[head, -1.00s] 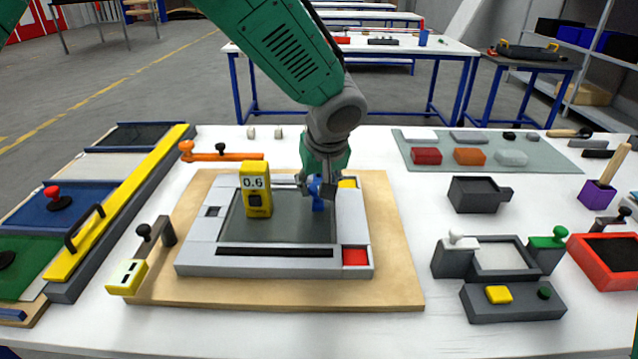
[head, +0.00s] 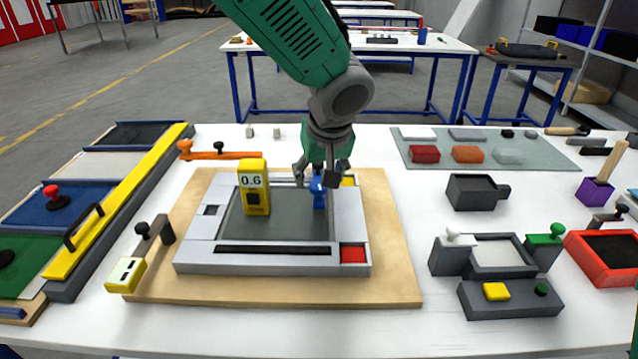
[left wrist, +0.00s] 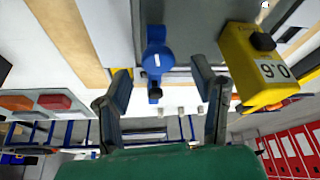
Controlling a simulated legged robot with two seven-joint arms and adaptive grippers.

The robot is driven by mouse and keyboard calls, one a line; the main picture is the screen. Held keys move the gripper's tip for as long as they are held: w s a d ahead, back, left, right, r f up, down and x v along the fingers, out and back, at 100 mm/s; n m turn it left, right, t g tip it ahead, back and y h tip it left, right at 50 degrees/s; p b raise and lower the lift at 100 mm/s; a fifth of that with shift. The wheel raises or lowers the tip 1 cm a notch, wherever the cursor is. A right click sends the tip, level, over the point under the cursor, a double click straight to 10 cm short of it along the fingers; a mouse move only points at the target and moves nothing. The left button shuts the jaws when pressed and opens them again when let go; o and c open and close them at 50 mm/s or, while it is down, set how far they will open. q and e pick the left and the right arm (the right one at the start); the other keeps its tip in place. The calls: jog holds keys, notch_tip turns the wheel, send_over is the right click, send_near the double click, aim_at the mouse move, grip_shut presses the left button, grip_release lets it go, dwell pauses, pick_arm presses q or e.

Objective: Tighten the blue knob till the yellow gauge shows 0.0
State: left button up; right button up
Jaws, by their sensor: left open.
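The yellow gauge (head: 254,188) stands on the grey fixture and reads 0.6. It also shows, upside down, in the left wrist view (left wrist: 254,70). The blue knob (head: 319,190) is on the fixture to the right of the gauge, partly hidden by my gripper in the head view. In the left wrist view the blue knob (left wrist: 158,62) is in clear sight, with a white mark on it. My left gripper (head: 322,180) is right at the knob, pointing down. In the left wrist view its fingers (left wrist: 162,88) are spread apart on either side of the knob. My right gripper is not seen.
The grey fixture (head: 270,264) lies on a wooden board (head: 392,255) on the white table. A yellow-ended lever part (head: 126,273) is at its left. A grey box (head: 475,192) and a grey device with a yellow button (head: 497,291) stand at the right.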

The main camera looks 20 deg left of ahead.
pick_arm(q)
jog(key=v, duration=0.9)
jog(key=shift+s+d, duration=0.2)
jog(key=shift+d, duration=0.1)
jog(key=m+h+p, duration=0.4)
jog(key=m+p, duration=0.5)
jog(key=m, duration=0.1)
send_near(318, 185)
jog(key=shift+t, duration=0.3)
jog(key=x, duration=0.9)
jog(key=shift+f+b, duration=0.35)
jog(key=shift+f, duration=0.05)
